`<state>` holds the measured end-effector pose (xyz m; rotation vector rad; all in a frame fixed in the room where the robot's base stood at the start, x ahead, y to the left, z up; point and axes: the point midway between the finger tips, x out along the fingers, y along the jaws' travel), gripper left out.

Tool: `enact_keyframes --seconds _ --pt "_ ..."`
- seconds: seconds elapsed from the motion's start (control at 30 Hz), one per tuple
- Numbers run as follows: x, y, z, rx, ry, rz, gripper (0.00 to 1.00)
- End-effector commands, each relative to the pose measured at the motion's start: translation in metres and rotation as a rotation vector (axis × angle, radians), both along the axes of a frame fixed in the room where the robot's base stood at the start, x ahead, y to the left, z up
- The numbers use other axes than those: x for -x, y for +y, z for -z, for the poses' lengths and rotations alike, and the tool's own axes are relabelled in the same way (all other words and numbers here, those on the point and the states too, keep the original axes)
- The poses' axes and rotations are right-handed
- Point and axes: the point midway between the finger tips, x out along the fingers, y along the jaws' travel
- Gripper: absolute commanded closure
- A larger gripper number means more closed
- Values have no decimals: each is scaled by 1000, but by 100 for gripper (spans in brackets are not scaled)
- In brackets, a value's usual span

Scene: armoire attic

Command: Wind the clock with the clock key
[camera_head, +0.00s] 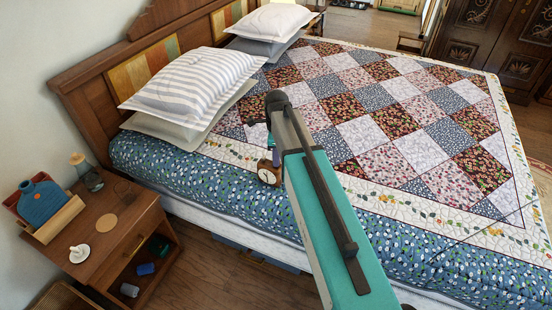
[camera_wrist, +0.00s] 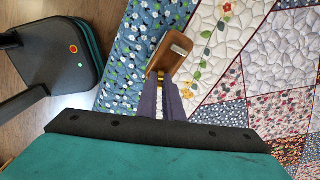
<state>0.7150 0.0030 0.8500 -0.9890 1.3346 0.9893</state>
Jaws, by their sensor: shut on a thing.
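A small brown wooden clock (camera_head: 267,172) with a round white face is at the bed's near side, by the edge of the quilt. In the wrist view I see the clock's wooden body (camera_wrist: 168,52) from above, with a silvery piece on it. My gripper (camera_wrist: 161,88) has its two purple fingers shut on a small brass-coloured piece, the clock key (camera_wrist: 160,78), right against the clock. The fingers hide most of the key. I cannot tell whether the key is seated in the clock. In the head view my arm covers much of the gripper.
The bed has a patchwork quilt (camera_head: 400,110) and a striped pillow (camera_head: 192,82). A wooden nightstand (camera_head: 128,240) stands at left with a blue bottle (camera_head: 42,203), a lantern (camera_head: 86,172) and an open shelf.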

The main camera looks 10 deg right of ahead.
Motion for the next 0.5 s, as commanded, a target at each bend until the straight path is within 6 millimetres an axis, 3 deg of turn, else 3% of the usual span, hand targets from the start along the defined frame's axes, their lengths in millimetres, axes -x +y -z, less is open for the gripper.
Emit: enact_keyframes --seconds 0.5 --pt "0 0 0 0 -1 467 100"
